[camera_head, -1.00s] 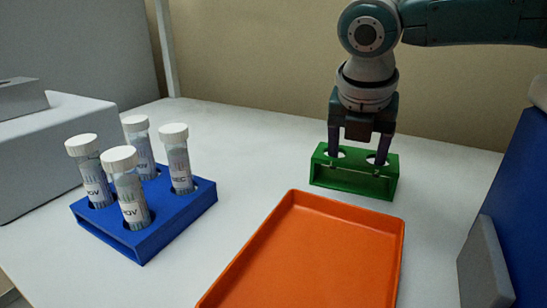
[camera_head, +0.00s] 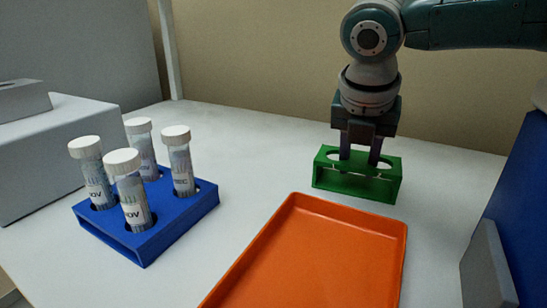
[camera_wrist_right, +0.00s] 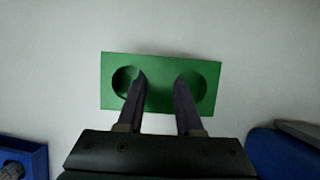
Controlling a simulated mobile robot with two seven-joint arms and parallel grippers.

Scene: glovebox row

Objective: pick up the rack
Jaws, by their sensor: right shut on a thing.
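The green rack (camera_head: 355,186) is a small block with two round holes in its top, on the white table at the back right of the head view. It also shows in the right wrist view (camera_wrist_right: 159,98). My right gripper (camera_head: 360,156) points down from above, with one finger in each hole. It is shut on the strip between the holes. The rack appears to rest upright on the table, and its holes hold no tubes. My left gripper is not in view.
A blue rack (camera_head: 178,231) with several white-capped tubes stands at the left. An orange tray (camera_head: 310,262) lies in front of the green rack. A grey box (camera_head: 50,150) is at the far left, and a blue panel (camera_head: 520,190) at the far right.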

